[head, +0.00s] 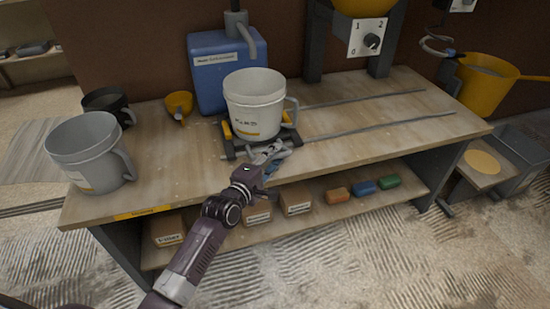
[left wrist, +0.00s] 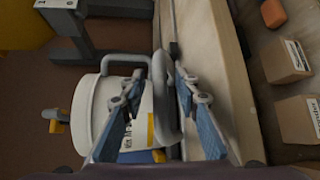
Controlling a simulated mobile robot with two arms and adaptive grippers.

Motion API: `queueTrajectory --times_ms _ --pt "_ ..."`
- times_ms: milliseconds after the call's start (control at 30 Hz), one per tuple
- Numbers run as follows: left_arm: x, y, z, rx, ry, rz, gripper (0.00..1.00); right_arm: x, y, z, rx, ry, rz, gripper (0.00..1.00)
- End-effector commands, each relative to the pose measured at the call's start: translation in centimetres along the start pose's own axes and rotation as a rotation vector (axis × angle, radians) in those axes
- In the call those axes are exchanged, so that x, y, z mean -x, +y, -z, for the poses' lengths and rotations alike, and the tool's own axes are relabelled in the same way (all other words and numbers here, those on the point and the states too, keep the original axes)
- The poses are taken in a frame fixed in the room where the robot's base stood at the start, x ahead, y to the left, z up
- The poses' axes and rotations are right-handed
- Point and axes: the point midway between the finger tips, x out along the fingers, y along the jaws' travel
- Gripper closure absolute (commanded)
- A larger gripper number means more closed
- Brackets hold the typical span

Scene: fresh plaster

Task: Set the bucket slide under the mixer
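The bucket slide (head: 228,147) is a dark carriage with yellow blocks, sitting on two rails at the middle of the workbench. A white bucket (head: 252,103) stands upright on it; the bucket also shows in the left wrist view (left wrist: 90,115). The mixer (head: 363,38), with a dial and a yellow body, is above the bench to the right of the bucket. My left gripper (head: 272,152) is at the slide's front. My right gripper is not seen.
The rails (head: 380,129) run clear to the right under the mixer. A grey bucket (head: 88,155), a black bucket, a yellow scoop (head: 179,104) and a blue container (head: 222,75) stand on the left half. A yellow bucket (head: 485,85) hangs at the right. Boxes and coloured blocks sit on the shelf below.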

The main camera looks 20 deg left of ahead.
Motion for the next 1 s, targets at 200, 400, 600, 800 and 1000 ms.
queueTrajectory --times_ms 200,400,600,800,1000 --pt "-0.05 -0.03 -0.01 0.0 0.0 0.001 0.71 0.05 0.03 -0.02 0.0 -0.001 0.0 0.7" --pt "-0.03 -0.04 0.0 -0.001 0.0 0.001 0.91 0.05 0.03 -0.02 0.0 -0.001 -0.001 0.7" --pt "-0.02 -0.05 0.01 -0.001 0.0 0.001 1.0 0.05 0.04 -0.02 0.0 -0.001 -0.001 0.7" --pt "-0.01 -0.08 0.01 -0.001 0.0 0.002 1.0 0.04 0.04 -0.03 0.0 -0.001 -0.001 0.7" --pt "-0.27 -0.07 0.15 -0.001 0.0 0.002 1.0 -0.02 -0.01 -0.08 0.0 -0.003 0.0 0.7"
